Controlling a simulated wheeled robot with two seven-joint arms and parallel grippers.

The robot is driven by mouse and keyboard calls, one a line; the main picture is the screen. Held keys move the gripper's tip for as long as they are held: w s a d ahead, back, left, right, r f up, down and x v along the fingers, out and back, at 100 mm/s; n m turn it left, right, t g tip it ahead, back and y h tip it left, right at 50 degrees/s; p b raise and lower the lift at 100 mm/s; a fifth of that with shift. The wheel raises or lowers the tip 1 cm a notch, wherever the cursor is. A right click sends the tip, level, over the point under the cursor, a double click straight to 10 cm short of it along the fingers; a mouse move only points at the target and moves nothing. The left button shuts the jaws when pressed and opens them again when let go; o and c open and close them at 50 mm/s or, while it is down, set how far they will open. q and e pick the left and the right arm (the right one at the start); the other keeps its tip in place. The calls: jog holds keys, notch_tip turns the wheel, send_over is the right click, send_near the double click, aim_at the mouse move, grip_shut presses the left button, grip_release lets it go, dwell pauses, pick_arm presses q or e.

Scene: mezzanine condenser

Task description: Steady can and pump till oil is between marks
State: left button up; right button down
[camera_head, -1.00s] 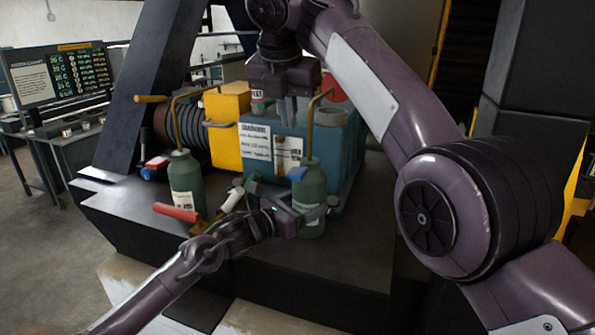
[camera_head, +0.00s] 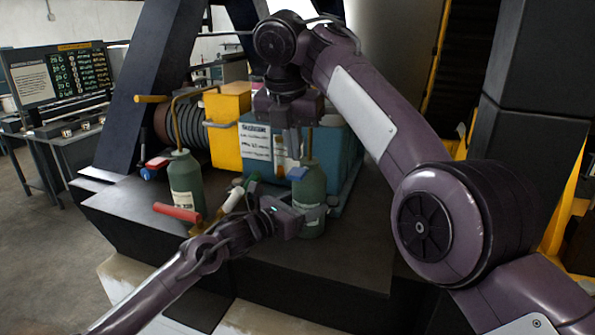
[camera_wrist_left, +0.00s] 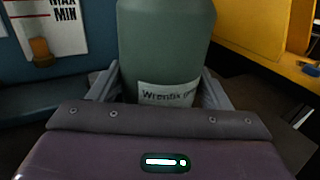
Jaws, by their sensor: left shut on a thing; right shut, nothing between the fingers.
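A green oil can (camera_head: 311,185) stands upright at the front right of the blue machine. My left gripper (camera_head: 305,219) is shut around its lower body. In the left wrist view the fingers (camera_wrist_left: 160,88) flank the can (camera_wrist_left: 165,45), above and beside its white "Wrentis" label (camera_wrist_left: 166,94). My right gripper (camera_head: 294,150) is shut and empty, pointing down at the can's top, partly hiding the brass pipe (camera_head: 309,140). I cannot tell whether it touches the pump. A MAX/MIN plate (camera_wrist_left: 62,25) with an amber sight glass (camera_wrist_left: 40,50) is at upper left; the oil level is unclear.
A second green can (camera_head: 186,185) stands to the left, with a red-handled tool (camera_head: 177,213) in front of it. The blue housing (camera_head: 340,145) and yellow box (camera_head: 228,125) stand close behind. The dark ledge's front (camera_head: 130,205) is clear at left.

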aim_at(296, 174)
jog(key=shift+x, duration=1.5)
jog(key=shift+f, duration=0.1)
jog(key=x, duration=0.3)
jog(key=shift+s+f, duration=0.2)
jog(key=shift+s, duration=0.15)
jog(key=v, duration=1.2)
jog(key=shift+r, duration=0.2)
jog(key=shift+s+a, duration=0.1)
jog(key=shift+w+f, duration=0.65)
jog(key=shift+f, duration=0.2)
jog(key=shift+f, duration=0.1)
